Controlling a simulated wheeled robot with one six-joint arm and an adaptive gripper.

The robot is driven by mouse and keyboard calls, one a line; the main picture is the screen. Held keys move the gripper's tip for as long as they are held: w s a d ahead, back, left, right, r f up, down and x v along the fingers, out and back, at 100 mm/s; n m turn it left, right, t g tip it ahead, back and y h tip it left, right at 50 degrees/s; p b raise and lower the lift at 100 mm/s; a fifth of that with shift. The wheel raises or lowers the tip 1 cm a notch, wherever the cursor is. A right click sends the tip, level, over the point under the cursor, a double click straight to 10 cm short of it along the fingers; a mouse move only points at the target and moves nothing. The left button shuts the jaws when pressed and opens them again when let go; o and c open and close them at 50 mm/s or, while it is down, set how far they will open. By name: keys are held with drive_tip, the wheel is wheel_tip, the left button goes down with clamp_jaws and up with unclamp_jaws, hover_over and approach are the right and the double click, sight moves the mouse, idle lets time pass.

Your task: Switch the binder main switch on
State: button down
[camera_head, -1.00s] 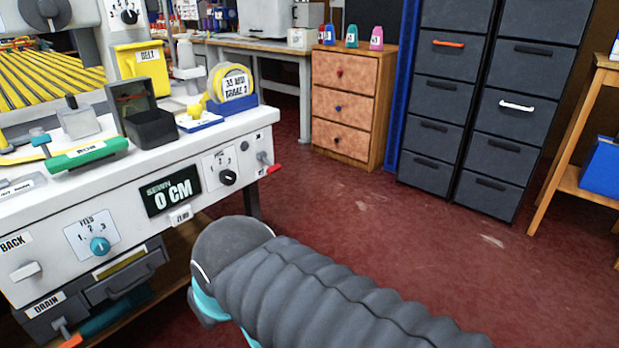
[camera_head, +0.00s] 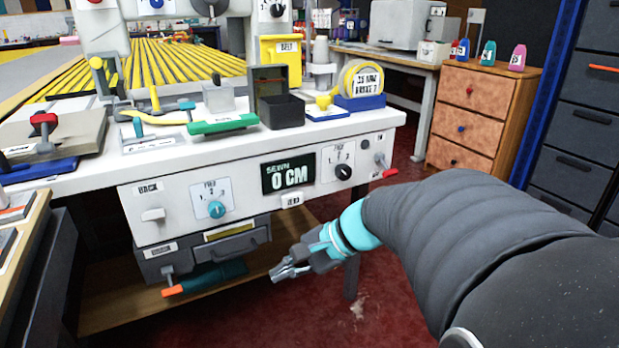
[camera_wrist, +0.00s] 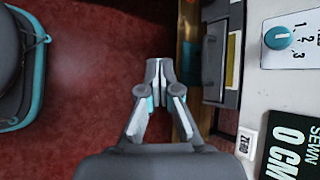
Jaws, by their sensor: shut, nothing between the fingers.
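The white binder bench front (camera_head: 125,205) carries several controls, and I cannot tell which is the main switch. There is a BACK lever (camera_head: 153,215), a teal dial (camera_head: 217,210), a SEWN display (camera_head: 288,174) reading 0 CM, a ZERO button (camera_head: 292,200) and a black rotary knob (camera_head: 343,172). A red-tipped lever (camera_head: 386,172) is at the right end. My gripper (camera_head: 280,272) is shut and empty, in front of and below the panel, touching nothing visible. In the wrist view its closed fingers (camera_wrist: 160,66) are over the floor beside the drawer.
A grey drawer (camera_head: 222,247) and an orange-ended drain lever (camera_head: 172,290) are under the panel. Yellow slats (camera_head: 160,70), a green ROW tool (camera_head: 222,124) and a black box (camera_head: 281,111) are on top. Red floor (camera_head: 300,320) is free in front.

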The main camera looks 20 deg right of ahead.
sight(385, 166)
drive_tip(key=w+d+f+m+t+b, duration=0.1)
drive_tip(key=w+d+m+t, duration=0.4)
drive_tip(key=d, duration=0.4)
drive_tip(key=w+d+f+m+t+b, duration=0.1)
drive_tip(key=w+d+m+t+b, duration=0.1)
drive_tip(key=w+d+m+t, duration=0.45)
drive_tip(key=s+d+f+m+t+h, duration=0.1)
drive_tip(key=d+m, duration=0.4)
drive_tip(key=d, duration=0.5)
drive_tip(key=s+d+f+m+t+h+b, duration=0.1)
drive_tip(key=d+m+h, duration=0.4)
drive_tip(key=d, duration=0.6)
drive_tip(key=shift+s+d+f+t+h+b, duration=0.3)
drive_tip(key=shift+t+h, duration=0.2)
drive_tip(key=shift+t, duration=0.35)
drive_tip(key=shift+w, duration=0.1)
drive_tip(key=x, duration=1)
drive_tip(key=s+r, duration=0.2)
drive_tip(key=r, duration=0.1)
drive_tip(key=shift+r+b, duration=0.25)
drive_tip(key=shift+b, duration=0.1)
